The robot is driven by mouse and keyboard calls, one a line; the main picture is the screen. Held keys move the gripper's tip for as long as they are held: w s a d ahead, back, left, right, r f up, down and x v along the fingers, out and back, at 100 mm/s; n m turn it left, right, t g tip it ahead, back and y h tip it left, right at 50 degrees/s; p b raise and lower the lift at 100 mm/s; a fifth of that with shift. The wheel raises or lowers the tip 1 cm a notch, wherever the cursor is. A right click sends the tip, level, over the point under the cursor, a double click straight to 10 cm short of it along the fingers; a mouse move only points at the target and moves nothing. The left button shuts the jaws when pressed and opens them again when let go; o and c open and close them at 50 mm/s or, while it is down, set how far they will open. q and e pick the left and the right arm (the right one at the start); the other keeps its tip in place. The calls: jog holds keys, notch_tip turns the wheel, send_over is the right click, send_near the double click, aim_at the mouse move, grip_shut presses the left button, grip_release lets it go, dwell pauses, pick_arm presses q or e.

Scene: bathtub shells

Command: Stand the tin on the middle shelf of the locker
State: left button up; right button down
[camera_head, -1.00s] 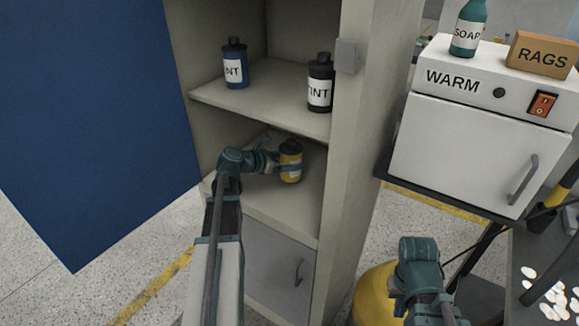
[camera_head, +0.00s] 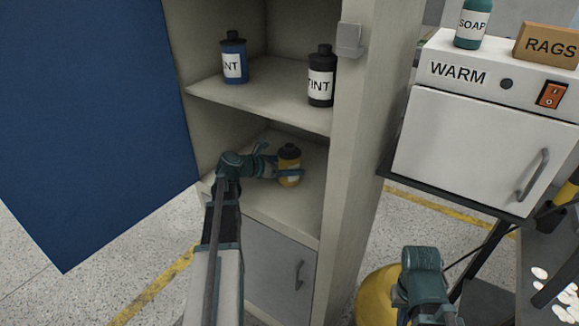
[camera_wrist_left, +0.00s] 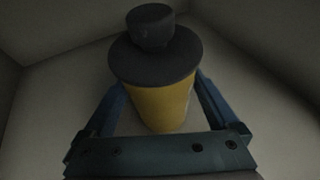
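The yellow tin (camera_head: 289,179) with a dark cap stands upright in the locker (camera_head: 355,150), on the shelf (camera_head: 270,207) below the one with the other tins. It also shows in the left wrist view (camera_wrist_left: 162,105). My left gripper (camera_head: 285,167) is around the tin, one finger on each side. The fingers look spread, with narrow gaps beside the tin in the left wrist view. The tin's base is partly hidden by the gripper. My right gripper is not in view; only part of my right arm shows at the bottom.
A blue tin (camera_head: 234,62) and a black tin (camera_head: 321,83) stand on the shelf above (camera_head: 260,106). The blue locker door (camera_head: 90,130) is open at the left. A white warming cabinet (camera_head: 475,145) stands at the right, with a soap bottle (camera_head: 473,24) and a rags box (camera_head: 548,45) on top.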

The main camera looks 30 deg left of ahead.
pick_arm(q)
jog(key=shift+r, duration=0.3)
jog(key=shift+p+v, duration=2.4)
jog(key=shift+v, duration=3.55)
jog(key=shift+f, duration=0.15)
